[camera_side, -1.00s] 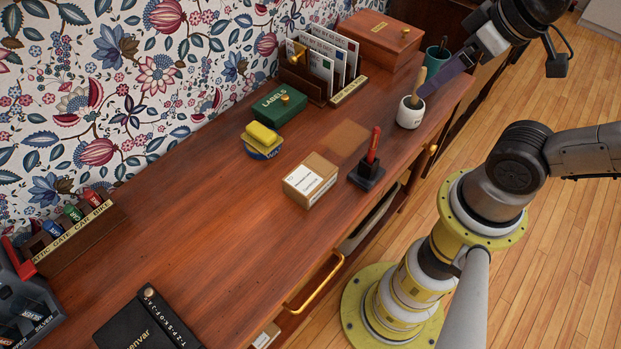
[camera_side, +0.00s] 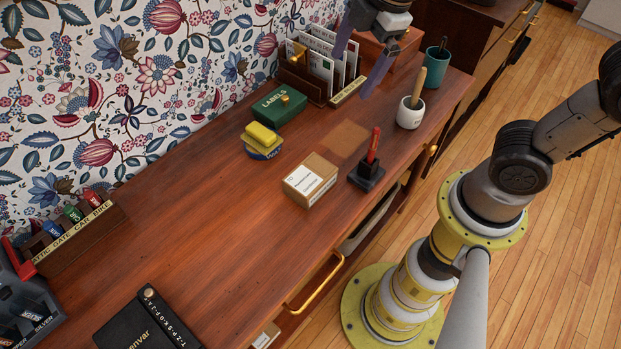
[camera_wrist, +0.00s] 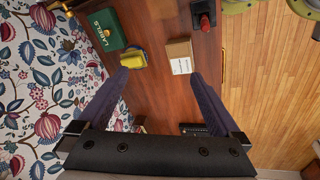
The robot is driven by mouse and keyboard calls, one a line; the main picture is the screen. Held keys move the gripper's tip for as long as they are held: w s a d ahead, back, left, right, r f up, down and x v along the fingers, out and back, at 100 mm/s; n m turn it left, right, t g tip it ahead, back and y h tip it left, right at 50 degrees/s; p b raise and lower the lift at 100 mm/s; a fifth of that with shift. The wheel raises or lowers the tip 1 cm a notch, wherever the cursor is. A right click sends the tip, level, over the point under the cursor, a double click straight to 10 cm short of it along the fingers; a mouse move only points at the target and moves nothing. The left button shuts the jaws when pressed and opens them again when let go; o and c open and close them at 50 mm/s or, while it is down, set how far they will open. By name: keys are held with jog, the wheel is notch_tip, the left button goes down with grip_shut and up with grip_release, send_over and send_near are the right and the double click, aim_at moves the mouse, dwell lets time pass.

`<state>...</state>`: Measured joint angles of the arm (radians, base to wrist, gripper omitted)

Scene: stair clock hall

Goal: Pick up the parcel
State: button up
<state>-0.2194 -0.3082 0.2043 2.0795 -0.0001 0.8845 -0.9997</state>
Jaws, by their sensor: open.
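The parcel (camera_side: 310,180) is a small brown cardboard box with a white label, lying on the wooden desk between the yellow sponge and the black stand with the red pen. It also shows in the wrist view (camera_wrist: 179,52), ahead of and between my fingers. My gripper (camera_side: 361,55) is open and empty, high over the back of the desk by the letter rack, well away from the parcel. In the wrist view its two purple fingers (camera_wrist: 158,85) are spread wide.
A yellow sponge (camera_side: 262,136) on a blue tin, a green labels box (camera_side: 279,105), a red pen in a black stand (camera_side: 367,175) and a white pot (camera_side: 410,113) stand around the parcel. The desk (camera_side: 215,235) is clear to the parcel's left.

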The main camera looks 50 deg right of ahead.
jog(key=w+a+f+n+g, duration=0.2)
jog(key=w+a+f+n, duration=0.1)
jog(key=a+f, duration=0.2)
jog(key=n+g, duration=0.1)
send_over(310, 174)
notch_tip(310, 174, down, 6)
jog(key=shift+h, duration=0.3)
notch_tip(310, 174, down, 13)
jog(key=shift+r, duration=0.15)
jog(key=c, duration=1.3)
